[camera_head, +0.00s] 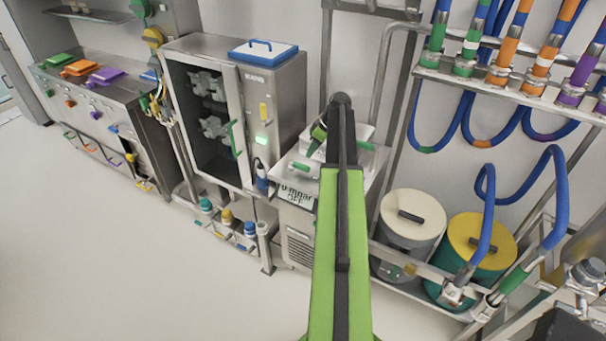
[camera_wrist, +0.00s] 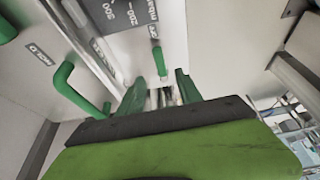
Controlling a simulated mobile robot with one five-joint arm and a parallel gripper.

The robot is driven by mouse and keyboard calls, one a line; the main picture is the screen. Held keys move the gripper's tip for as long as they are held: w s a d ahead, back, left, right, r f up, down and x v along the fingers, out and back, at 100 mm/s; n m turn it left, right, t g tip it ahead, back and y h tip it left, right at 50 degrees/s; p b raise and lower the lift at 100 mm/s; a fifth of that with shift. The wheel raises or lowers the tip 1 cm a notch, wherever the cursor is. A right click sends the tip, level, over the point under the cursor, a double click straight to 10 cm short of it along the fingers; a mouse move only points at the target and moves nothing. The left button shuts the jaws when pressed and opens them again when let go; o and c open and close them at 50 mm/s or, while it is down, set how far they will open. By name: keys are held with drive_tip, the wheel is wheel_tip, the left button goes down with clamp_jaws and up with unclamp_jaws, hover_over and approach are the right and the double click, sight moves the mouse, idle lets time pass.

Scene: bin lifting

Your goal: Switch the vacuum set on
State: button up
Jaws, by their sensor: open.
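The vacuum set (camera_head: 300,240) is a grey metal unit at the centre of the head view. Its front display (camera_head: 297,195) reads "0 mbar OFF". Its top is partly hidden by my green and black arm. My gripper (camera_wrist: 160,88) is over the top of the unit, and the arm mostly hides it in the head view. In the wrist view its two green fingers are apart. A small green-tipped lever (camera_wrist: 159,62) shows just beyond and between them, on a pale panel with dark printed labels. I cannot tell whether the fingers touch it.
A green bent handle (camera_wrist: 72,88) is left of the fingers. A steel cabinet (camera_head: 284,95) with an open-looking glass front stands left of the unit. White-lidded (camera_head: 412,212) and yellow-lidded (camera_head: 490,240) drums and blue hoses (camera_head: 556,200) are at right. The floor at front left is clear.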

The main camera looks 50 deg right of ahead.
sight(304, 166)
drive_tip(key=b+x, duration=0.8)
drive_tip(key=x, duration=0.3)
drive_tip(key=shift+s+d, duration=0.1)
drive_tip(key=shift+r, duration=0.1)
clamp_jaws()
idle(0.6)
